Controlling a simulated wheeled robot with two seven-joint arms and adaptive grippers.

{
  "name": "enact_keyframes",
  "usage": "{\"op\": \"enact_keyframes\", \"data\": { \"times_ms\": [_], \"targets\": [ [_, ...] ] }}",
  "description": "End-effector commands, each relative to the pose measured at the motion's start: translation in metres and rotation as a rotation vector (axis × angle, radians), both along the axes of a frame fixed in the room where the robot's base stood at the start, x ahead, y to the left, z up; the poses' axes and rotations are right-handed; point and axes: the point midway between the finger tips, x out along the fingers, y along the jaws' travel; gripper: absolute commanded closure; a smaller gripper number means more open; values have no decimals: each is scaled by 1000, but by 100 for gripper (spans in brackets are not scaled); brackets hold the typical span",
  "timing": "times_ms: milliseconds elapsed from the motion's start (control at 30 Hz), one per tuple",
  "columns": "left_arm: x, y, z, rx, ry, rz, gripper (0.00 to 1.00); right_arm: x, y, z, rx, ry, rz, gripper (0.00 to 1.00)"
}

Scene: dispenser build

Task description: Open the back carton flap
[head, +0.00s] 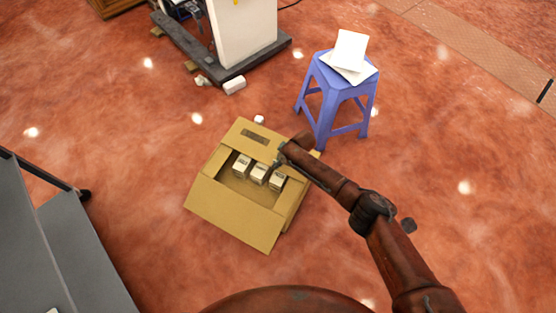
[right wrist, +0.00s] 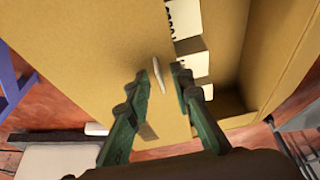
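The open carton (head: 235,212) stands on the floor in the middle of the head view. Its back flap (head: 243,130) is a broad panel with a dark slot, at the far side of the opening; its exact tilt is hard to tell. In the right wrist view the large cardboard panel (right wrist: 90,50) appears to be this flap, with a pale slit on it. My right gripper (head: 284,152) is over the right end of the back flap. In the right wrist view its green fingers (right wrist: 160,76) are apart, with the slit between the tips; contact is unclear. My left gripper is out of view.
Three small white boxes (head: 259,173) sit inside the carton. A blue stool (head: 340,88) with white sheets stands behind right. A white machine on a dark base (head: 250,68) is at the back. A grey structure (head: 70,250) is at left. Floor around the carton is mostly clear.

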Motion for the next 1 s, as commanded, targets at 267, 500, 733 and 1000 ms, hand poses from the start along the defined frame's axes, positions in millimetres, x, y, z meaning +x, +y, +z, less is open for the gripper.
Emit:
{"op": "enact_keyframes", "data": {
  "times_ms": [267,500,733,1000],
  "targets": [
    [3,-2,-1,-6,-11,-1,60,1,1,-1,0,-1,0,79],
    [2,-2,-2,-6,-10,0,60,1,0,-1,1,-1,-1,91],
    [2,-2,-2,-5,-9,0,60,1,0,-1,1,-1,-1,100],
    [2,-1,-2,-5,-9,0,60,1,0,-1,1,-1,-1,100]
  ]
}}
